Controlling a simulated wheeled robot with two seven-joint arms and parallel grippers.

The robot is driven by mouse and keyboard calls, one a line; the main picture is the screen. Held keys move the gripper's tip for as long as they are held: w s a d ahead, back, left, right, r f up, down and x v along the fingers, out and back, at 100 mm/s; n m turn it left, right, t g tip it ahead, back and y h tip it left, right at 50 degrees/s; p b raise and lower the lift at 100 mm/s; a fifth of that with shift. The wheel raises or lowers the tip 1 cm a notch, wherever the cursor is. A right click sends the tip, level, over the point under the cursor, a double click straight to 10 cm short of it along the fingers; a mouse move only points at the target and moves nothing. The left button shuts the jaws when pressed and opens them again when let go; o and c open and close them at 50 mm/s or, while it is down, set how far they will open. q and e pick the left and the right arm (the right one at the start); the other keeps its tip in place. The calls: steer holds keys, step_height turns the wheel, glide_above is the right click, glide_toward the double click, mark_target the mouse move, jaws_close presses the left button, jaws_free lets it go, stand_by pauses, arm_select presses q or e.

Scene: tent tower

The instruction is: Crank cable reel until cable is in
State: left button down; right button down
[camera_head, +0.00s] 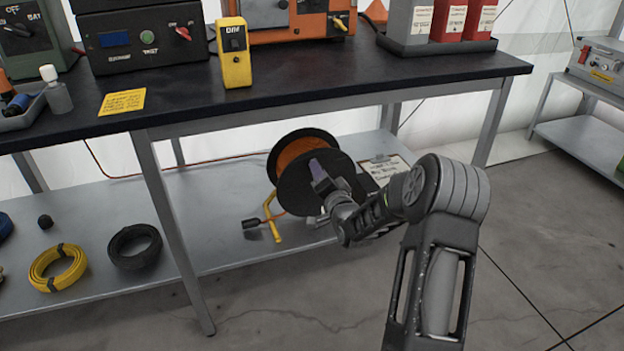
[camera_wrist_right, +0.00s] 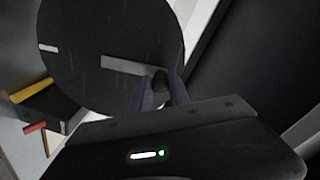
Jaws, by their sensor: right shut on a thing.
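The cable reel (camera_head: 297,148) stands on the lower shelf under the bench, with black round flanges and orange cable wound between them. In the right wrist view the reel's black flange (camera_wrist_right: 110,50) fills the upper middle, with a grey crank arm (camera_wrist_right: 125,66) on its face. My right gripper (camera_head: 322,180) is at the reel's near flange. In the right wrist view its purple fingers (camera_wrist_right: 160,95) are shut on the dark crank handle (camera_wrist_right: 161,82). An orange cable (camera_head: 135,176) runs left from the reel along the back of the shelf. My left gripper is out of view.
A clipboard (camera_head: 385,167) is behind my right arm. Yellow (camera_head: 58,267) and black (camera_head: 135,246) cable coils lie left. The bench top (camera_head: 300,88) overhangs the reel.

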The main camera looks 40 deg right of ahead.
steer(key=shift+s+d+r+m, duration=0.1)
steer(key=shift+d+m, duration=0.2)
steer(key=shift+d, duration=0.05)
steer(key=shift+s+d, duration=0.15)
steer(key=shift+d, duration=0.3)
steer(key=c, duration=1.2)
jaws_free()
steer(key=shift+c, duration=0.2)
steer(key=p+v, duration=0.1)
steer(key=v, duration=0.7)
